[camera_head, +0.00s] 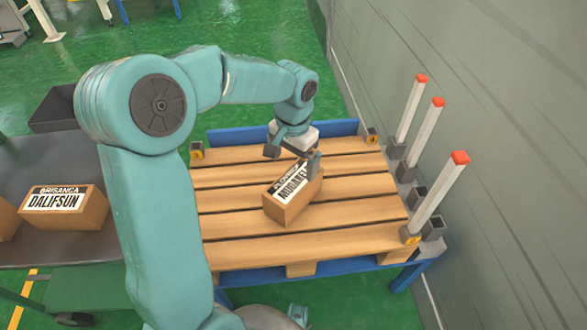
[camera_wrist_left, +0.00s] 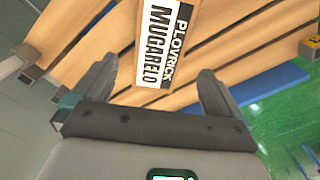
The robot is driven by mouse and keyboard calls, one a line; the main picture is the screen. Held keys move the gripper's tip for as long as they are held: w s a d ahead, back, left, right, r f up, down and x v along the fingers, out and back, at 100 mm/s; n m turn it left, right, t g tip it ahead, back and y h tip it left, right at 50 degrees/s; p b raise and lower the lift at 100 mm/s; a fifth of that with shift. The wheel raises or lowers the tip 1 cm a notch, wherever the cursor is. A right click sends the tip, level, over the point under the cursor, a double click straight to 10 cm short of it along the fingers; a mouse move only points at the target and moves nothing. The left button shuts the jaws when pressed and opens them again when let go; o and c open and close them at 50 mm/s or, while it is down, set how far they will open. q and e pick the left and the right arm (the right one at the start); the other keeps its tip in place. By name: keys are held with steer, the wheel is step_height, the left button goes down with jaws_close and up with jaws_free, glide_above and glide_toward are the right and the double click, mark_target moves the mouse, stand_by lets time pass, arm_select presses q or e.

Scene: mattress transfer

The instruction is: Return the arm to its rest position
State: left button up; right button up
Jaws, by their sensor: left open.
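My left arm comes in from the left and reaches over a wooden pallet. Its gripper (camera_head: 293,155) is open over the far end of a brown box (camera_head: 291,205) with a white and black label. The box lies on the pallet slats (camera_head: 235,222). In the left wrist view, the two fingers of the gripper (camera_wrist_left: 157,78) are spread, and the box (camera_wrist_left: 121,40) with its label shows between and beyond them. I cannot tell whether a finger touches the box. My right gripper is not in view.
The pallet rests on a blue frame (camera_head: 265,277). Posts with red tips (camera_head: 437,200) stand along its right side, beside a grey wall (camera_head: 500,120). At left, another labelled box (camera_head: 64,222) sits on a dark surface (camera_head: 85,250). The slats left of the box are clear.

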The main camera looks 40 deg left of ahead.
arm_select(q)
steer(key=shift+r, duration=0.85)
